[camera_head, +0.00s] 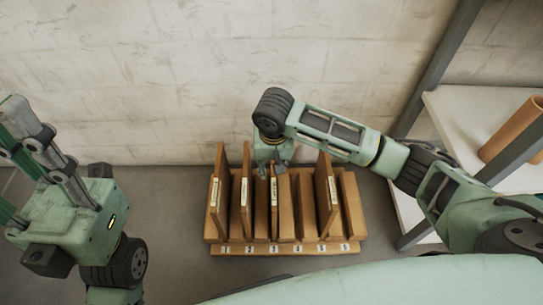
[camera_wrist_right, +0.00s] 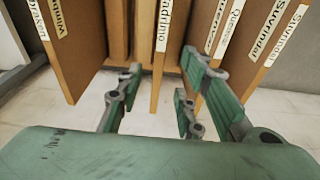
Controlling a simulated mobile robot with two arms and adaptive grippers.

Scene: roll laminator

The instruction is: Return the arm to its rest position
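My right arm reaches in from the right in the head view. Its gripper (camera_head: 274,165) points down over the middle of a wooden rack (camera_head: 285,250) on the floor. In the right wrist view the fingers of this gripper (camera_wrist_right: 158,80) are spread apart. A thin labelled board (camera_wrist_right: 158,85) stands between them, with clear gaps on both sides. This middle board also shows below the gripper in the head view (camera_head: 274,205). My left gripper (camera_head: 22,150) is at the left edge, away from the rack, with its fingers apart and nothing seen between them.
More labelled boards stand in the rack on both sides, such as the leftmost (camera_head: 217,195) and one at the right (camera_head: 326,195). A shelf unit (camera_head: 470,115) with a brown cylinder (camera_head: 515,128) stands at the right. A wall (camera_head: 200,70) is behind the rack.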

